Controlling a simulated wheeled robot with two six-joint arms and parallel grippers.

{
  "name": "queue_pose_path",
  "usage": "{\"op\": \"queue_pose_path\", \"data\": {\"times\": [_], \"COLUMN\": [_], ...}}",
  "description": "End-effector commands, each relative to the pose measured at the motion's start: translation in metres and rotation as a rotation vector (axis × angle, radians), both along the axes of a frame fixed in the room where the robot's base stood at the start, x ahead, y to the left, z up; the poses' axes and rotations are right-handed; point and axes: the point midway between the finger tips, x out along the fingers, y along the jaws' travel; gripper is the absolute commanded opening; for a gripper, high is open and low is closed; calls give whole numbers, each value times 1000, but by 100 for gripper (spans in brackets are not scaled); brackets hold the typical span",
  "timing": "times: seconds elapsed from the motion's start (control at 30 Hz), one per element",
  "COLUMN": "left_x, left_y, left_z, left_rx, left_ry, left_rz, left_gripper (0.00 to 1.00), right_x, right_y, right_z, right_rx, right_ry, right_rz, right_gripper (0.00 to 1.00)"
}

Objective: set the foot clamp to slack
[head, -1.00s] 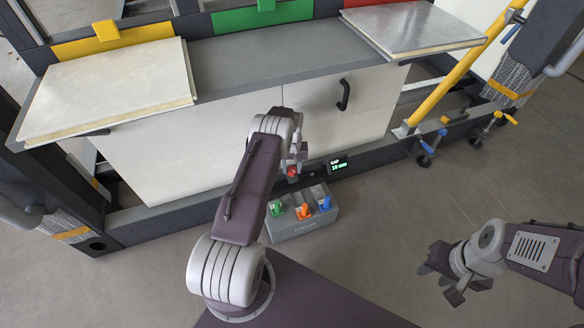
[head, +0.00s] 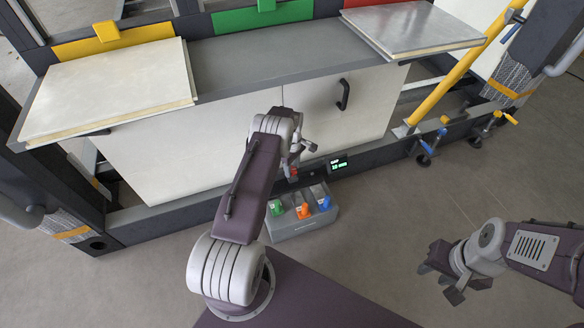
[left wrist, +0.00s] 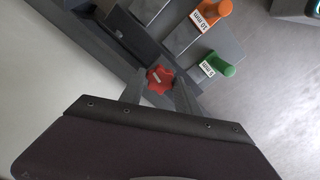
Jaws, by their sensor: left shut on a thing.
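A red star-shaped knob (left wrist: 160,79) is between the two fingertips of my left gripper (left wrist: 157,92) in the left wrist view. The gripper is shut on it. In the head view my left gripper (head: 293,168) is low at the front of the frame's base, and its arm hides much of the clamp area. A small dark display (head: 339,164) with green "GAP" text is just right of it; the number is too small to read surely. My right gripper (head: 441,282) is open and empty above the floor at the right.
A grey block (head: 302,225) holds green (head: 276,208), orange (head: 303,211) and blue (head: 324,204) handled pieces close to my left gripper. In the left wrist view, orange is labelled 10 mm and green 5 mm. Blue (head: 424,160) and yellow-orange (head: 498,117) handled clamps are at the right.

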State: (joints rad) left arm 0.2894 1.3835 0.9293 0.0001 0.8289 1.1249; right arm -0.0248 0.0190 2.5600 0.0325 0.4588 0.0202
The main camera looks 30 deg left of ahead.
Motion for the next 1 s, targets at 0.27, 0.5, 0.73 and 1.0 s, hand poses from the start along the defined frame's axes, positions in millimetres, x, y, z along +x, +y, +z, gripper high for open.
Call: {"op": "queue_pose_path", "data": {"times": [0.27,0.5,0.73,1.0], "left_x": [0,0,0,0], "left_y": [0,0,0,0], "left_z": [0,0,0,0], "left_rx": [0,0,0,0], "left_ry": [0,0,0,0], "left_rz": [121,161,167,166], "left_gripper": [0,0,0,60], "right_x": [0,0,0,0], "right_y": [0,0,0,0], "right_z": [0,0,0,0], "right_rx": [0,0,0,0], "right_ry": [0,0,0,0], "right_rz": [0,0,0,0], "right_gripper": [36,36,36,36]}}
